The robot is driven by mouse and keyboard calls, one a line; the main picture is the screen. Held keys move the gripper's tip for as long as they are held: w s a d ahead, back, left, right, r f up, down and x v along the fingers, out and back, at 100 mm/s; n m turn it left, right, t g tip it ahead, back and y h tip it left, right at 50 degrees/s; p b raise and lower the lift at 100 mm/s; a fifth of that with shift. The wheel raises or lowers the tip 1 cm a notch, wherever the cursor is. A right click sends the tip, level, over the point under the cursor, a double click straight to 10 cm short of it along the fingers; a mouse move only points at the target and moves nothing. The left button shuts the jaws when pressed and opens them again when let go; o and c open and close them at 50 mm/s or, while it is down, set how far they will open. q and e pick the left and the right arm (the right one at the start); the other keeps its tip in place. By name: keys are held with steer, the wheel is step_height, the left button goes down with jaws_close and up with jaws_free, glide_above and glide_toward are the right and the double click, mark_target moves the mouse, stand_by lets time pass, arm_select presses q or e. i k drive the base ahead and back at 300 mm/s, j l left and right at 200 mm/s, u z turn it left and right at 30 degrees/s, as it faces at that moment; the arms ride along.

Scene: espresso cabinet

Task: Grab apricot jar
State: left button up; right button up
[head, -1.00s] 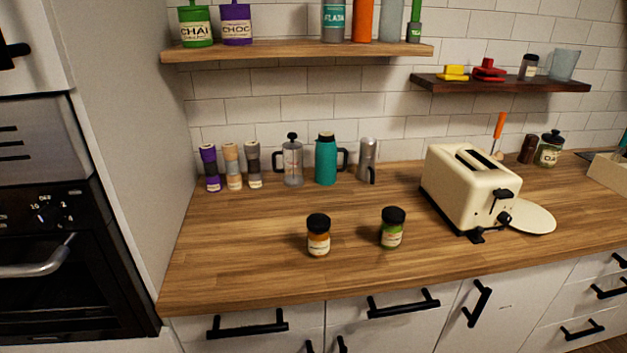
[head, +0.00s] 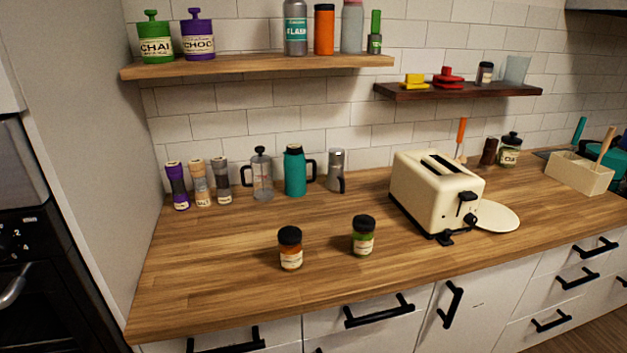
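A small jar with orange contents, a black lid and a pale label (head: 291,250) stands upright on the wooden counter, near its front edge. It looks like the apricot jar, but its label is too small to read. A similar jar with green contents and a black lid (head: 363,238) stands upright to its right, a short gap away. Neither of my grippers shows in the head view.
A cream toaster (head: 432,196) and a round white plate (head: 497,217) are to the right on the counter (head: 215,258). A teal flask (head: 295,174), a French press (head: 262,176) and several grinders stand along the back wall. The counter left of the jars is clear.

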mark_target(291, 257)
steer(key=i+l, duration=0.1)
steer(key=l, duration=0.35)
steer(key=l+u, duration=0.1)
steer(key=l, duration=0.35)
steer(key=i+l, duration=0.15)
steer(key=l, duration=0.3)
